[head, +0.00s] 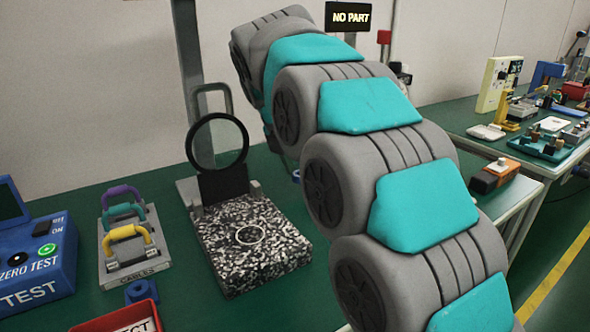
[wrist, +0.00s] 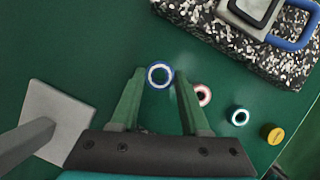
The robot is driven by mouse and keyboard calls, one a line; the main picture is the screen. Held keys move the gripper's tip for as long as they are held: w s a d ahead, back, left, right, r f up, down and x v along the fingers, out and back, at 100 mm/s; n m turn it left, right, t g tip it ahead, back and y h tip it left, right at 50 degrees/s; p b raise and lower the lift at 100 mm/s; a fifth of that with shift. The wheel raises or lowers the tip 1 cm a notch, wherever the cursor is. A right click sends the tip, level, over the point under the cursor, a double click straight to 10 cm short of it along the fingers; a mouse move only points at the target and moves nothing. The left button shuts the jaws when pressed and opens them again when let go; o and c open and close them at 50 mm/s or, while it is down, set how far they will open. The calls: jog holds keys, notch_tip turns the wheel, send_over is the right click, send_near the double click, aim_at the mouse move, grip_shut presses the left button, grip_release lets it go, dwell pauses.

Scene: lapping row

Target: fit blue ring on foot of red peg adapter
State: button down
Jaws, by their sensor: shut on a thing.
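In the wrist view my gripper (wrist: 160,79) is shut on the blue ring (wrist: 150,79), which sits between its two green fingertips with a pale centre. A red-rimmed round piece (wrist: 203,95) with a pale top stands on the green table just right of the right finger, partly beside it. I cannot tell from above whether it is the red peg adapter, and its foot does not show. In the head view my arm hides the gripper and most of this area.
A teal-rimmed piece (wrist: 238,115) and a yellow cap (wrist: 272,133) stand farther right. The speckled granite block (head: 250,244) lies nearby. A grey plate (wrist: 62,115) is at left in the wrist view. A cable rack (head: 131,245) and a blue test box (head: 35,262) stand left.

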jog(key=s+d, duration=0.3)
jog(key=s, duration=0.1)
jog(key=s+d+b, duration=0.1)
jog(key=s+d, duration=0.2)
jog(key=s, duration=0.2)
jog(key=s+d, duration=0.3)
jog(key=s, duration=0.2)
jog(key=shift+d, duration=0.2)
jog(key=shift+s+f, duration=0.1)
